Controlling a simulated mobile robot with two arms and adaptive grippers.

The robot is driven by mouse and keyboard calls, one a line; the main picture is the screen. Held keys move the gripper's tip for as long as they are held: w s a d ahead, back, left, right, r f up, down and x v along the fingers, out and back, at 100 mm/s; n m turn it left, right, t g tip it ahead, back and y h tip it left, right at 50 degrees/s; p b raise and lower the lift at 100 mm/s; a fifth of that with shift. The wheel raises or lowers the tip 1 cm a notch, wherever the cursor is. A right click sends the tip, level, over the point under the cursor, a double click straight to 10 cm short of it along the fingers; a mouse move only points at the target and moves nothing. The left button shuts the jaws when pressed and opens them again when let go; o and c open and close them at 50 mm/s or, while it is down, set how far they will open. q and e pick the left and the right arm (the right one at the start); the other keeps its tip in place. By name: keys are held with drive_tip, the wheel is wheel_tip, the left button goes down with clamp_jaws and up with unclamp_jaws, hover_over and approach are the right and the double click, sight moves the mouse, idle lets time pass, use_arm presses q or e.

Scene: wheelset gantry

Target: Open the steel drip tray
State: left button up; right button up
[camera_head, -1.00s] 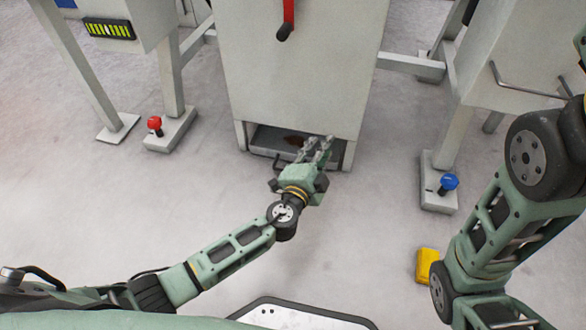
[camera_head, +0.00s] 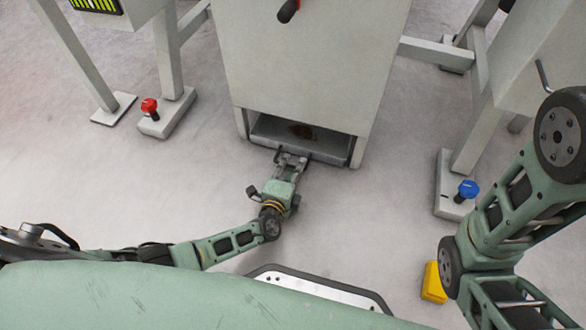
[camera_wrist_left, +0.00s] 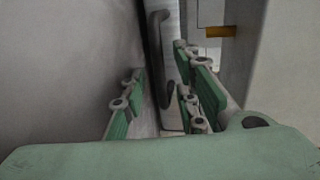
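The steel drip tray (camera_head: 268,130) sits in the low opening at the foot of the grey cabinet, with a brown stain on its floor. Its dark bar handle runs along the front; in the left wrist view the handle (camera_wrist_left: 160,62) stands between the two fingers. My left gripper (camera_head: 291,159) is at the tray's front edge. In the left wrist view, the left gripper (camera_wrist_left: 165,98) has its fingers apart on both sides of the handle, with a gap showing; contact is not clear. My right arm is at the right, its gripper out of view.
The grey cabinet (camera_head: 310,70) rises above the tray. A yellow block (camera_head: 433,283) lies on the floor near my right arm. The floor before the tray is clear.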

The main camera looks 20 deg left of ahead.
use_arm(q)
drive_tip(key=shift+w, duration=0.35)
clamp_jaws()
drive_tip(key=shift+f, duration=0.1)
drive_tip(key=shift+s+f, duration=0.1)
